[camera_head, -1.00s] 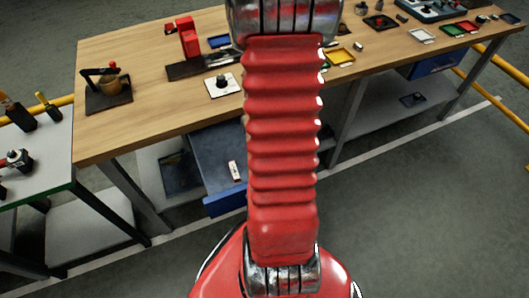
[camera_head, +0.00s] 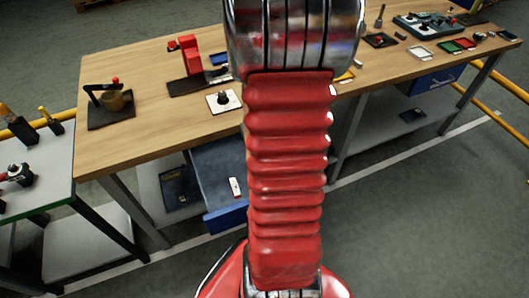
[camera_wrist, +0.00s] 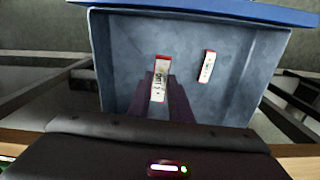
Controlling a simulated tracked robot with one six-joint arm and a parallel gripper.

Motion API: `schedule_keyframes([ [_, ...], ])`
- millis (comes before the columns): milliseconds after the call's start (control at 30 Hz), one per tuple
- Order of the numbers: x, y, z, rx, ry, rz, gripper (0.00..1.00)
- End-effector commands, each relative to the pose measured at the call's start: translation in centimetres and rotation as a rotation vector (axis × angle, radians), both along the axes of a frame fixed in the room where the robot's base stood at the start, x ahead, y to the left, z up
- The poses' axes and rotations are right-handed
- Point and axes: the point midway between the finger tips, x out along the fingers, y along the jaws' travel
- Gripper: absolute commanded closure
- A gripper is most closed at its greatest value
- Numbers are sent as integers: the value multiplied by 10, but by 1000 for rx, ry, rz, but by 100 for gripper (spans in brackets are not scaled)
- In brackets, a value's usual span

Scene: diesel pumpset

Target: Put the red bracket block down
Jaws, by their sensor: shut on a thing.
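My gripper (camera_wrist: 161,82) shows in the wrist view, its two dark fingers shut on a small block (camera_wrist: 160,72) with a white lettered face and red ends. I take this for the red bracket block. It is seen against the grey floor of the open blue drawer (camera_wrist: 110,60); I cannot tell whether it touches that floor. A similar white and red block (camera_wrist: 207,66) lies in the drawer to its right. In the head view the open drawer (camera_head: 226,217) holds one such block (camera_head: 235,187). There my arm hides the gripper.
The wooden bench top (camera_head: 150,140) is above the drawer. It bears a red upright piece (camera_head: 190,55) on a dark base, a white plate (camera_head: 223,101) and several trays at the right. A side table (camera_head: 35,170) with tools stands at left.

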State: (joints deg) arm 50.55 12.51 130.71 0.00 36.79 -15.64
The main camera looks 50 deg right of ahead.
Motion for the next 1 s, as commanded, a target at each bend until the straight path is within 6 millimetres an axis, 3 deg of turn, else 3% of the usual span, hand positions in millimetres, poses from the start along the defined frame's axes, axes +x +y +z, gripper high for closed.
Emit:
schedule_keyframes([
  [267, 2, -2, 20, -4, -4, -4, 100],
  [567, 5, -4, 64, -6, -5, -27, 100],
  [700, 23, -6, 81, -8, -8, -42, 100],
  [1000, 72, 1, 91, -16, -17, -16, 100],
])
